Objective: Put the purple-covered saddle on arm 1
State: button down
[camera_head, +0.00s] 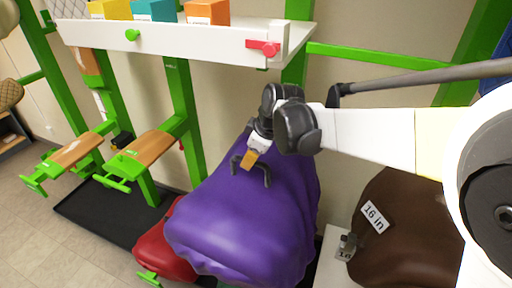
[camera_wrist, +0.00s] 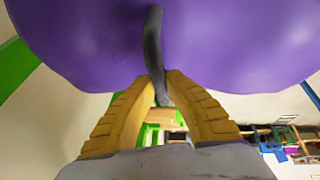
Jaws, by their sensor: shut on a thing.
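The purple-covered saddle (camera_head: 245,225) hangs from my gripper (camera_head: 250,160) in the head view, in front of the wall and to the right of the two empty arms. My gripper's orange fingers are shut on a dark handle at the saddle's top. In the wrist view the purple cover (camera_wrist: 90,45) fills the top, and the handle (camera_wrist: 153,50) runs down between my fingertips (camera_wrist: 163,95). Two green arms with wooden tops, a left one (camera_head: 72,152) and a nearer one (camera_head: 150,145), stand bare at the left. I cannot read a number on either.
A red saddle (camera_head: 160,248) is partly hidden behind the purple one. A brown saddle marked "16 in" (camera_head: 405,225) sits at the lower right. A white shelf (camera_head: 190,42) with coloured boxes juts out above the arms. A black tray (camera_head: 95,215) lies on the floor.

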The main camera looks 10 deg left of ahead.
jog(key=w, duration=0.4)
jog(key=w+d+p, duration=0.1)
jog(key=w, duration=0.4)
jog(key=w+p, duration=0.1)
jog(key=w, duration=0.3)
jog(key=shift+w+d+f, duration=0.15)
jog(key=shift+d, duration=0.25)
jog(key=shift+f+b, duration=1.45)
jog(key=shift+f, duration=0.3)
jog(key=c, duration=1.4)
grip_release()
